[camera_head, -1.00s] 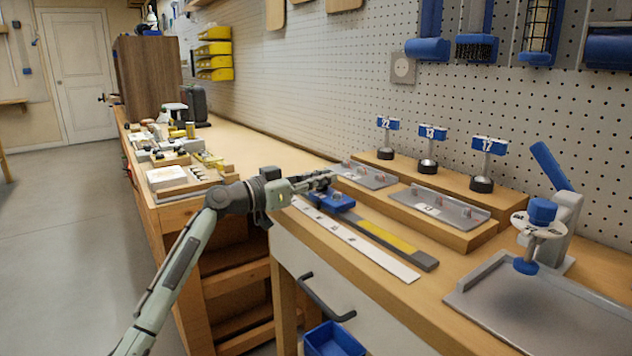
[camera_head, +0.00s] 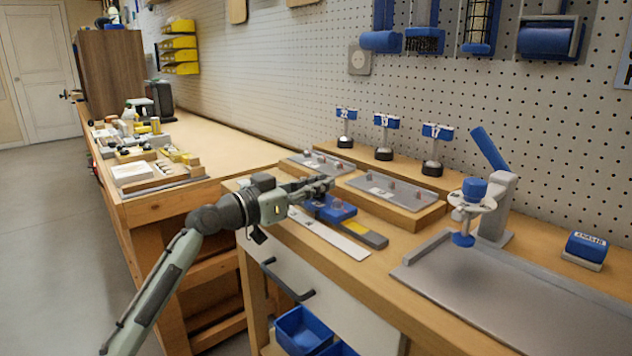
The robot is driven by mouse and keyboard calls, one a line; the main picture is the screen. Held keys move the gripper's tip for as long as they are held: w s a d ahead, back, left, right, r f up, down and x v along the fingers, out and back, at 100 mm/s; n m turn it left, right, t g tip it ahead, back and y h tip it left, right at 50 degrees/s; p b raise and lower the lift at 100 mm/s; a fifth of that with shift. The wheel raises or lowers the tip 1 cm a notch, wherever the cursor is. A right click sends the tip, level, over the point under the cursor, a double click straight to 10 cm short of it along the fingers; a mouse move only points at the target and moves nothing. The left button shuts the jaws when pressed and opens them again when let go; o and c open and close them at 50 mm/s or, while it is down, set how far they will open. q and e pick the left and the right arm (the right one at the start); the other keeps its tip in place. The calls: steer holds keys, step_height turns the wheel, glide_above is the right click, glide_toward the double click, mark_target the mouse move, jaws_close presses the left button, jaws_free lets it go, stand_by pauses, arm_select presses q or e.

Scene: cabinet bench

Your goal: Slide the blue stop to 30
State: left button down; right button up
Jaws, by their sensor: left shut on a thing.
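The blue stop (camera_head: 337,211) sits on a dark rail (camera_head: 374,239) with a yellow strip (camera_head: 335,234) along the front part of the bench. A white scale strip (camera_head: 345,244) lies beside the rail on its near side; its marks are too small to read. My left gripper (camera_head: 326,184) reaches in from the left and is shut at the blue stop, its fingers hiding part of the stop's far end. My right gripper is out of view.
Behind the rail, grey trays with pegs (camera_head: 395,190) sit on a wooden step. Blue-tagged posts (camera_head: 384,138) stand behind them. A blue-handled press (camera_head: 490,190) and grey tray (camera_head: 515,310) are at right. A drawer handle (camera_head: 287,280) juts out below.

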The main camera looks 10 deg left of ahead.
arm_select(q)
steer(key=shift+f, duration=0.1)
steer(key=c, duration=1.5)
jaws_free()
steer(key=shift+c, duration=0.2)
steer(key=v, duration=1.2)
